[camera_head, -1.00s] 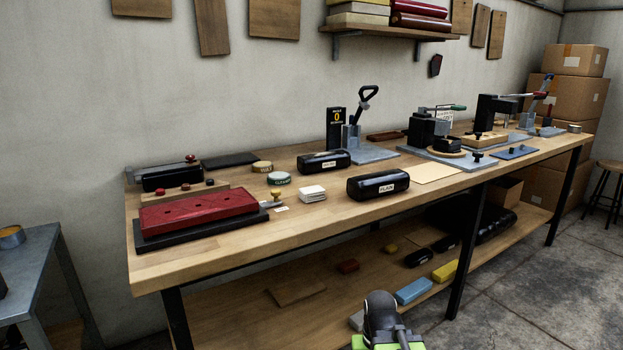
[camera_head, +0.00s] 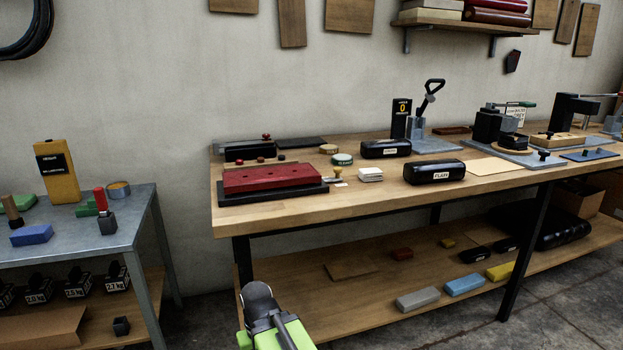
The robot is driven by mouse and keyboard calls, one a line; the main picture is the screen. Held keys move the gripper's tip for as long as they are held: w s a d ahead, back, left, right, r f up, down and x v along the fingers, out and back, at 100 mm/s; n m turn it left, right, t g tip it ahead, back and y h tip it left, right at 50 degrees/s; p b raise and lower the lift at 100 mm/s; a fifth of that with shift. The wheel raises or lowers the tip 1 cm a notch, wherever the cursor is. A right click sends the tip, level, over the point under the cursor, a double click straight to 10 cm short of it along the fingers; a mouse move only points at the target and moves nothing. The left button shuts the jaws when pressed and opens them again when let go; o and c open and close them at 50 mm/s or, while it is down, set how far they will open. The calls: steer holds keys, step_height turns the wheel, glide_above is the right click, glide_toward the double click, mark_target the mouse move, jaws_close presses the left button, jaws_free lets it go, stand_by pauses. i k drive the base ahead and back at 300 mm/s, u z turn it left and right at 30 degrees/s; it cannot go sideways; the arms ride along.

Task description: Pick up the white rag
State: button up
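A small stack of white folded cloth (camera_head: 371,174), which looks like the white rag, lies flat on the wooden workbench (camera_head: 340,208). It sits between the dark red block on its black base (camera_head: 273,179) and a black rounded case with a white label (camera_head: 434,172). Part of my arm, dark grey with green parts, shows at the bottom of the view, well in front of and below the rag. The fingers of my gripper do not show.
A grey metal table (camera_head: 85,237) with blocks and an orange box (camera_head: 58,172) stands at the left, with a gap before the workbench. The lower shelf (camera_head: 385,302) holds several coloured blocks. A small wooden-handled stamp (camera_head: 338,175) stands close left of the rag. Floor shows at the right.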

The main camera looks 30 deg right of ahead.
mark_target(371, 174)
steer(key=u, duration=0.5)
steer(key=k, duration=0.25)
steer(key=u, duration=2.85)
steer(key=k, duration=2.1)
steer(key=z, duration=1.35)
steer(key=i, duration=1)
